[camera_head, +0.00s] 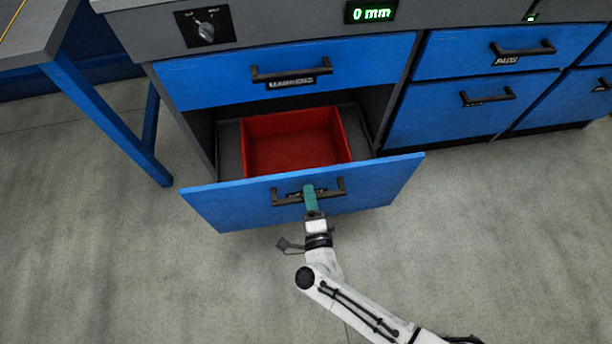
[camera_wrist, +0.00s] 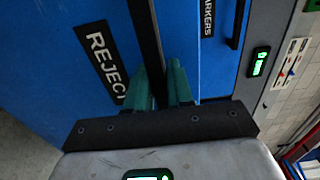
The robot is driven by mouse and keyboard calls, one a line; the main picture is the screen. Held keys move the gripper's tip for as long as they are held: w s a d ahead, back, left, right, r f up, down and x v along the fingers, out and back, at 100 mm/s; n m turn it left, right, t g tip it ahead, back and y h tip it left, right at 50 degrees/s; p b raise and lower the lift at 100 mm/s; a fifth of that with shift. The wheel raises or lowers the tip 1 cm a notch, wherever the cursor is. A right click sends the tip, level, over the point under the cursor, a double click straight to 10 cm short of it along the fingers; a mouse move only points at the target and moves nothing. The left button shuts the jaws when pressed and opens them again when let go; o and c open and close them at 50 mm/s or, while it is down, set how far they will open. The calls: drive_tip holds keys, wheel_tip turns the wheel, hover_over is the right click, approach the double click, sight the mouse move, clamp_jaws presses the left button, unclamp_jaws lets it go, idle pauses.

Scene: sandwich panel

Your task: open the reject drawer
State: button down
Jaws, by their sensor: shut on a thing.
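The reject drawer (camera_head: 235,205) is the lower left drawer of the blue bench and stands pulled out. Its front also shows in the wrist view (camera_wrist: 60,50), with a label reading REJECT (camera_wrist: 103,62). A red bin (camera_head: 295,142) sits inside the open drawer and looks empty. The drawer's dark bar handle (camera_head: 340,188) crosses the front near its top. My gripper (camera_head: 309,190) has its green fingers shut on this handle. In the wrist view the green fingers (camera_wrist: 163,85) lie on either side of the dark bar.
The markers drawer (camera_head: 190,82) above is shut. The pads drawer (camera_head: 440,62) and other drawers to the right are shut. A table with a blue leg (camera_head: 110,125) stands at left. The grey floor (camera_head: 480,240) in front is clear.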

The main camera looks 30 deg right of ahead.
drive_tip(key=v, duration=1.4)
drive_tip(key=c, duration=1.1)
unclamp_jaws()
drive_tip(key=shift+w, duration=0.1)
drive_tip(key=v, duration=1)
drive_tip(key=shift+s+a, duration=0.15)
drive_tip(key=shift+s, duration=0.25)
